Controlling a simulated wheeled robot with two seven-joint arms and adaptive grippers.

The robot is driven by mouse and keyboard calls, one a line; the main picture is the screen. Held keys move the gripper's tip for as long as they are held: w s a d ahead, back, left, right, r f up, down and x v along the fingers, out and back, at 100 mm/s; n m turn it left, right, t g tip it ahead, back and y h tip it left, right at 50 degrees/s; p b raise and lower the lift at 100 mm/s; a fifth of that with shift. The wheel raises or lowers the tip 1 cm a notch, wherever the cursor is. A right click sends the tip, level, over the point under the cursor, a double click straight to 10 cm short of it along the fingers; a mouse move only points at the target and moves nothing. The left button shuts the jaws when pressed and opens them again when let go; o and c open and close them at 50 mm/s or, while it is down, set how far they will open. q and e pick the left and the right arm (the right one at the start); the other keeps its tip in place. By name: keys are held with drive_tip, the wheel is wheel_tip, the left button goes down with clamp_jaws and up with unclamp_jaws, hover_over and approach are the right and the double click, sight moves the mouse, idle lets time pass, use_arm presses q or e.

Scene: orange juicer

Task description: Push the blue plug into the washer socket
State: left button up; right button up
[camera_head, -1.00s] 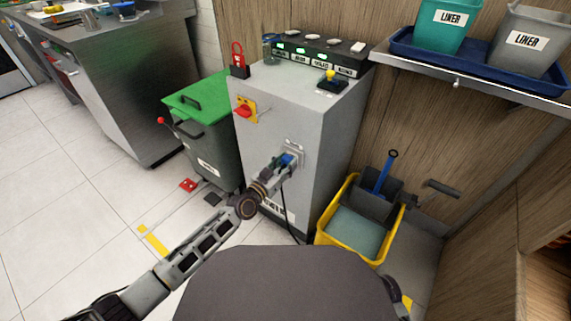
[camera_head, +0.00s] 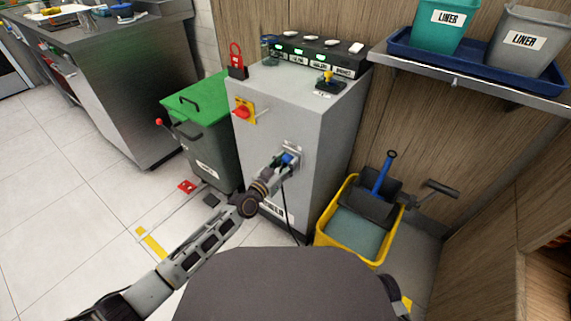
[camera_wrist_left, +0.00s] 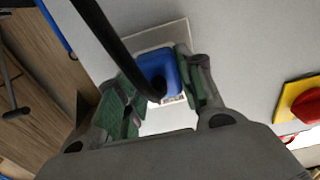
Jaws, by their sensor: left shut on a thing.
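The blue plug (camera_head: 288,158) is at the washer socket (camera_head: 294,149), a pale plate on the front of the grey cabinet. My left gripper (camera_head: 285,163) is shut on the plug, with its arm coming in from the lower left. In the left wrist view the blue plug (camera_wrist_left: 158,72) sits between the green-padded fingers of my left gripper (camera_wrist_left: 160,82), in front of the socket plate (camera_wrist_left: 172,36). A black cable crosses in front of the plug. How deep the plug sits in the socket is hidden. My right gripper is not in view.
The grey cabinet (camera_head: 262,145) carries a red switch on a yellow plate (camera_head: 243,111). A green-lidded bin (camera_head: 205,150) stands to its left and a yellow mop bucket (camera_head: 352,243) to its right. Tiled floor (camera_head: 70,190) is open at left.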

use_arm(q)
drive_tip(key=o, duration=1)
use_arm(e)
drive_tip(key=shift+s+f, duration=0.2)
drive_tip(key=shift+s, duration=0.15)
use_arm(q)
drive_tip(key=shift+v, duration=6.05)
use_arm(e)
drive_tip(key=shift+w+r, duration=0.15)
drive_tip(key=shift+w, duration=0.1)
